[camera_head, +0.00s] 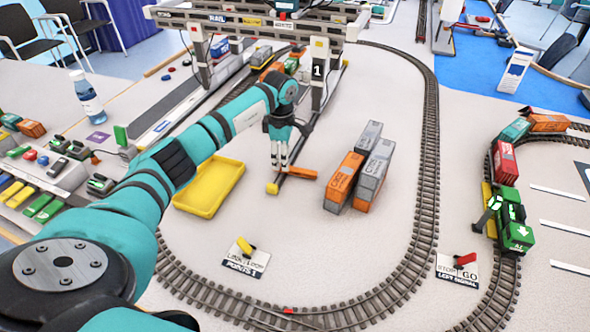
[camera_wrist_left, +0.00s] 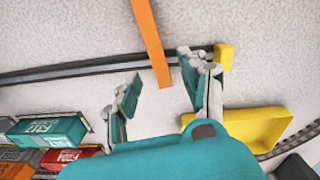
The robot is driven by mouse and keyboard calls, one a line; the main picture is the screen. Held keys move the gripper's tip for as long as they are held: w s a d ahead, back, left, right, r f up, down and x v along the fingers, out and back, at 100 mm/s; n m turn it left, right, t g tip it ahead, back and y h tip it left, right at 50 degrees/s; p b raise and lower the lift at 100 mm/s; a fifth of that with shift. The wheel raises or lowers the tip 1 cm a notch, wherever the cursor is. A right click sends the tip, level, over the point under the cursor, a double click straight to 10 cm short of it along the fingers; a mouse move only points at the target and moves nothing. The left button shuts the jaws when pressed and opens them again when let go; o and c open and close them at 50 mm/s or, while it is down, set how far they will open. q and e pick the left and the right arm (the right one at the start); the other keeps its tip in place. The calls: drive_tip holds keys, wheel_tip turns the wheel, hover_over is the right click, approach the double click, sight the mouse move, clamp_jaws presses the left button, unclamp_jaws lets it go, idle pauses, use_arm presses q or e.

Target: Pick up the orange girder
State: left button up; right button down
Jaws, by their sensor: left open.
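The orange girder (camera_head: 303,172) is a thin bar just right of my left gripper in the head view. In the left wrist view the girder (camera_wrist_left: 149,38) runs down from the top edge and crosses over a dark rail. Its near end lies between the spread fingertips of my left gripper (camera_wrist_left: 160,82), with a gap visible on both sides. In the head view my left gripper (camera_head: 279,164) points down at the girder's left end, open and empty. I cannot tell its exact height above the girder. My right gripper is not in view.
The dark rail (camera_wrist_left: 85,70) ends in a yellow stop (camera_head: 272,188). A yellow tray (camera_head: 209,187) lies left of the gripper. Orange and grey containers (camera_head: 344,180) stand to the right. A gantry crane (camera_head: 319,72) stands behind. Track (camera_head: 428,170) loops around; clear floor lies in front.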

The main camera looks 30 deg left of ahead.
use_arm(q)
drive_tip(key=shift+a+f, duration=0.1)
drive_tip(key=shift+f, duration=1.4)
drive_tip(key=shift+c, duration=0.4)
clamp_jaws()
drive_tip(key=shift+r, duration=0.15)
